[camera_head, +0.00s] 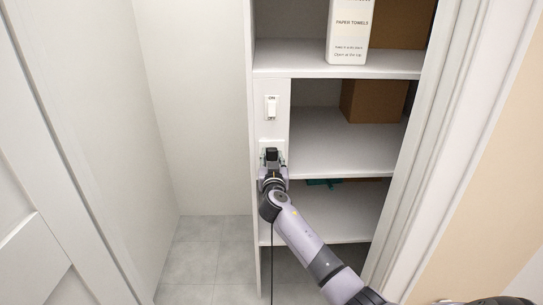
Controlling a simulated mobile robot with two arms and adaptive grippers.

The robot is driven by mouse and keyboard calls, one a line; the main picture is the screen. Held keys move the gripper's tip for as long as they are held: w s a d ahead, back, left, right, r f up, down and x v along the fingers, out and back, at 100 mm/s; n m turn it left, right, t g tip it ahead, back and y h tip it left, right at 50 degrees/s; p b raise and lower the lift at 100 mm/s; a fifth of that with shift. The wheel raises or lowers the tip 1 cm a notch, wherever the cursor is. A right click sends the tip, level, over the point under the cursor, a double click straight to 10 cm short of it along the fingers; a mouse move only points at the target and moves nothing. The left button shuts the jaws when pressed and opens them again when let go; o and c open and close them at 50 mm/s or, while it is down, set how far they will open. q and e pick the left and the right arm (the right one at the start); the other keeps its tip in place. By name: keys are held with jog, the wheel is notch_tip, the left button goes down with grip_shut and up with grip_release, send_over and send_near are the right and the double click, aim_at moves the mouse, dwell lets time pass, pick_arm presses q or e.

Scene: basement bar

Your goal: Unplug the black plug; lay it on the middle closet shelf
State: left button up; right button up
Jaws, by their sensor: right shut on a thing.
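The black plug (271,153) shows at the outlet plate (264,145) on the narrow white panel at the shelves' left edge. My right gripper (271,163) is shut on the plug, in front of the outlet. I cannot tell whether the plug's prongs are in the outlet. A thin black cord (271,262) hangs straight down below the gripper. The middle closet shelf (335,140) is right of the outlet, bare at its front, with a brown box (372,101) at the back. My left gripper is not in view.
An on/off switch (271,108) is above the outlet. A paper towels box (349,32) stands on the upper shelf. Dark green and reddish things (322,182) lie on the lower shelf. The door frame (440,140) bounds the right side; open floor (205,250) is at left.

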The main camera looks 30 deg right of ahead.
grip_shut()
jog(key=v, duration=0.6)
jog(key=shift+p, duration=0.35)
dwell(0.8)
